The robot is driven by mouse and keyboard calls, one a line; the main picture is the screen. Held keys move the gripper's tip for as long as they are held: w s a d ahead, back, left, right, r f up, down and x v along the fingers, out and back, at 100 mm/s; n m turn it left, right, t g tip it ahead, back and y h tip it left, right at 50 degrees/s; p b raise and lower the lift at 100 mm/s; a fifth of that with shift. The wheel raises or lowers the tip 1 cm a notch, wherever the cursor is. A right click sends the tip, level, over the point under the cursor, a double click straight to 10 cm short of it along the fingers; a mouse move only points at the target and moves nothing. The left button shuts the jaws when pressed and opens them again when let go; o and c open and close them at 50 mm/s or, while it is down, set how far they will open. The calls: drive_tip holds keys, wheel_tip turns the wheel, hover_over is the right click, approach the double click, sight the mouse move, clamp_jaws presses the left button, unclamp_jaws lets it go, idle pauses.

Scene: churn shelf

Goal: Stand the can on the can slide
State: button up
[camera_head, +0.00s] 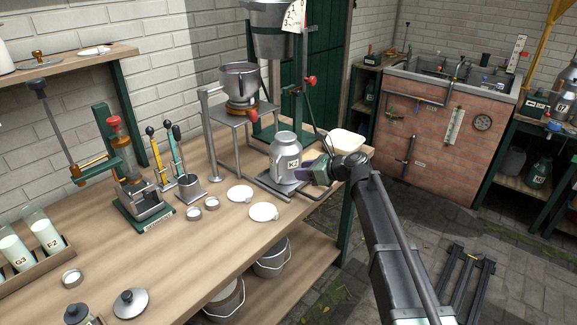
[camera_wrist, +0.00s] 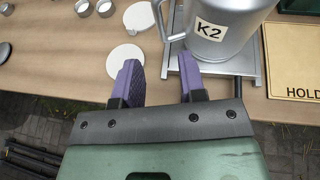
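A grey metal can (camera_head: 285,157) labelled K2 stands upright at the bench's right end. The wrist view shows its lower body and side handle (camera_wrist: 164,18). Under it is a flat grey metal base with rails (camera_head: 268,186), which looks like the can slide; in the wrist view the base's bare edge (camera_wrist: 249,76) shows beside the can. My gripper (camera_wrist: 158,61) is open, with two purple fingers apart and nothing between their tips. The right finger is close to the can's lower side; I cannot tell whether it touches. In the head view my gripper (camera_head: 319,170) is just right of the can.
White discs (camera_head: 263,212) and small metal rings (camera_head: 195,213) lie left of the can. A metal stand with a bowl (camera_head: 239,82) is behind it. A HOLD board (camera_wrist: 293,62) lies right of the base.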

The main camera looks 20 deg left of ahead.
drive_tip(key=shift+s+d+r, duration=0.1)
drive_tip(key=shift+d+r, duration=0.05)
drive_tip(key=shift+d, duration=0.3)
drive_tip(key=s+d+f+n+h, duration=0.3)
drive_tip(key=s+d+n, duration=0.3)
drive_tip(key=d, duration=0.6)
drive_tip(key=s+d+f+n+g+h, duration=0.1)
drive_tip(key=s+d+f+n+h, duration=0.3)
drive_tip(key=s+d, duration=0.7)
drive_tip(key=s+d+f+n+g+h, duration=0.1)
drive_tip(key=s+d+f+n+h, duration=0.2)
drive_tip(key=d, duration=1.1)
drive_tip(key=s+n+h, duration=0.3)
drive_tip(key=s+n, duration=0.3)
drive_tip(key=shift+s+f+n, duration=0.25)
drive_tip(key=shift+f+n, duration=0.05)
drive_tip(key=shift+n, duration=0.1)
drive_tip(key=shift+c, duration=0.2)
